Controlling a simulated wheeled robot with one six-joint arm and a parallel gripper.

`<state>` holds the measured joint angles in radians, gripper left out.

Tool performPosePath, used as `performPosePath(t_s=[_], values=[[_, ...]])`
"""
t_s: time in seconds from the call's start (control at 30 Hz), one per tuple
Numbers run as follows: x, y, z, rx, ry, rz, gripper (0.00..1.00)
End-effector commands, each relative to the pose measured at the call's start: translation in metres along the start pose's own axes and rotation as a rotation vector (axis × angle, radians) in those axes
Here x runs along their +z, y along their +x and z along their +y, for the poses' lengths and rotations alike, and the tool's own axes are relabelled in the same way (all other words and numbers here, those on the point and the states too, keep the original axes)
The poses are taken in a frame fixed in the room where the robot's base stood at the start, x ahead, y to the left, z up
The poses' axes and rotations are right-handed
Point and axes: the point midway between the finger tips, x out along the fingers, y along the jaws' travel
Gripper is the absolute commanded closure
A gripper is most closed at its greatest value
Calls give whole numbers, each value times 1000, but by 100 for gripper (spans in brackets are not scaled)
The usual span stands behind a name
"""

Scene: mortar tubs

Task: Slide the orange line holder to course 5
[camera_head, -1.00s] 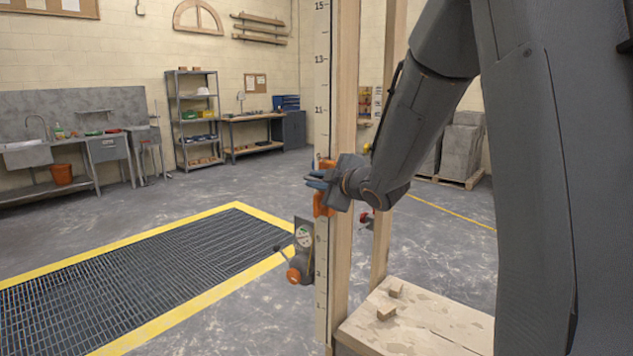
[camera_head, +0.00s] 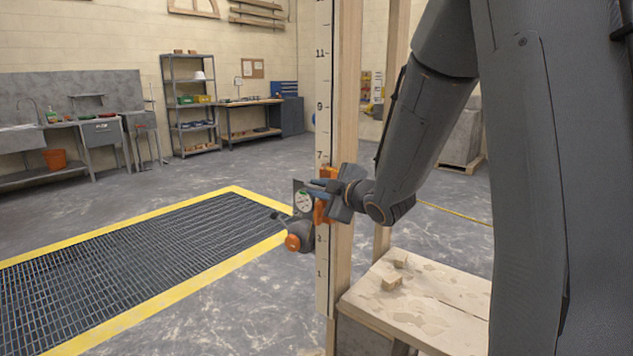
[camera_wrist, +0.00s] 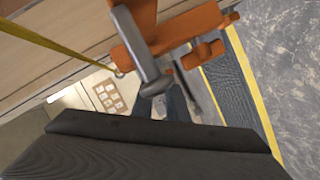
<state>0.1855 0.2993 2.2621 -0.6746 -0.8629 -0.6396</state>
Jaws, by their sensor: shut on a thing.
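The orange line holder (camera_head: 321,214) sits on the pale marked gauge rod (camera_head: 323,120), which is fixed beside an upright timber post. My gripper (camera_head: 326,188) is shut on the holder and covers part of it. The holder lies just below the 7 mark and above the 3; the 5 mark is hidden behind it and my gripper. In the wrist view the orange holder (camera_wrist: 185,30) spans the top, with a grey gripper finger (camera_wrist: 140,45) against it. A yellow line (camera_wrist: 60,48) runs off to the left there.
A grey device with a dial and orange knob (camera_head: 302,225) hangs at the rod's left, close by the holder. A wooden platform (camera_head: 430,300) with small blocks stands at the lower right. A yellow-edged floor grating (camera_head: 150,250) lies left. Shelves and benches stand far back.

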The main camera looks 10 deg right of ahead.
Motion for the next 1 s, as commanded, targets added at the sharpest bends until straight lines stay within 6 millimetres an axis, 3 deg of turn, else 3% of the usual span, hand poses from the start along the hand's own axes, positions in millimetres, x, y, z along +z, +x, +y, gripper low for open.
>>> performPosePath(t_s=[0.03, 0.1, 0.4, 0.63, 1.0], values=[[11, 5, -17, -4, 4, -3, 100], [20, 9, -30, -5, 4, -2, 100], [47, 20, -73, -4, 4, -2, 100], [56, 24, -90, -3, 3, -1, 100], [58, 24, -94, -4, 2, 1, 100]])
